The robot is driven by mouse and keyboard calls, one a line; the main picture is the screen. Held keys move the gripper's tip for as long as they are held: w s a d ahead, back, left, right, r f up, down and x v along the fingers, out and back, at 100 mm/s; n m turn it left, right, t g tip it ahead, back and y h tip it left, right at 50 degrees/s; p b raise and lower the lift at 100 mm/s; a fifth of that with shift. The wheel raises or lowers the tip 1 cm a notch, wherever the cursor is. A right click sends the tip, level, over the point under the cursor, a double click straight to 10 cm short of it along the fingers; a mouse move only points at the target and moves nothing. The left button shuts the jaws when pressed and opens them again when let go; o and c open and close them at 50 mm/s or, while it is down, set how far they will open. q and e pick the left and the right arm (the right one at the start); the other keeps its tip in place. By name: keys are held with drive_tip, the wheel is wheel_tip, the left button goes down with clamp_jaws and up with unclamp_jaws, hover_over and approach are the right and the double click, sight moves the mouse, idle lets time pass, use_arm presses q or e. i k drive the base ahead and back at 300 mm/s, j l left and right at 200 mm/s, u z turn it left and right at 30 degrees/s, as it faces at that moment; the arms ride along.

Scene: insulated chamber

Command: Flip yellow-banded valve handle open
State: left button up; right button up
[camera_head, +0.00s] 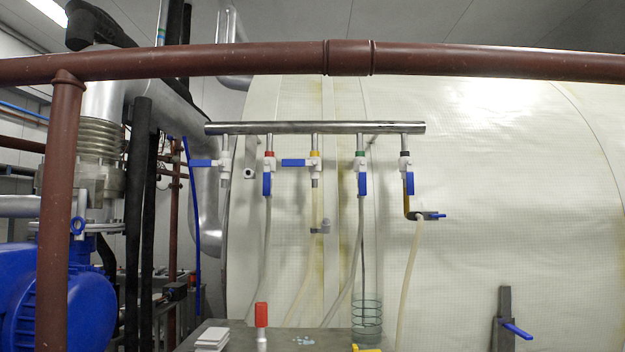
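The yellow-banded valve (315,162) hangs in the middle of a row of valves under a shiny horizontal pipe. Its body is white, with a yellow band at the top. Its blue handle (294,162) points left, level and crosswise to the vertical valve body. A short metal outlet shows below it, with a pale hose under that. Neither of my grippers is in view, and nothing touches the handle.
The red-banded valve (268,172) and green-banded valve (361,173) beside it have handles hanging down. A brown-red pipe (480,61) crosses in front, above the row. A grey table (245,340) with a red-capped item (261,316) stands below.

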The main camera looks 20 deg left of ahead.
sight(285, 162)
drive_tip(key=i+u, duration=0.25)
drive_tip(key=u, duration=0.2)
drive_tip(key=i+u, duration=0.3)
drive_tip(key=u, duration=0.2)
drive_tip(key=i+l+u, duration=0.1)
drive_tip(key=i, duration=0.35)
drive_tip(key=i+l, duration=0.4)
drive_tip(key=i+l+u, duration=0.15)
drive_tip(key=i, duration=0.35)
drive_tip(key=k+u, duration=0.2)
drive_tip(key=i+l+z, duration=0.2)
drive_tip(key=i+j, duration=0.05)
drive_tip(key=j, duration=0.05)
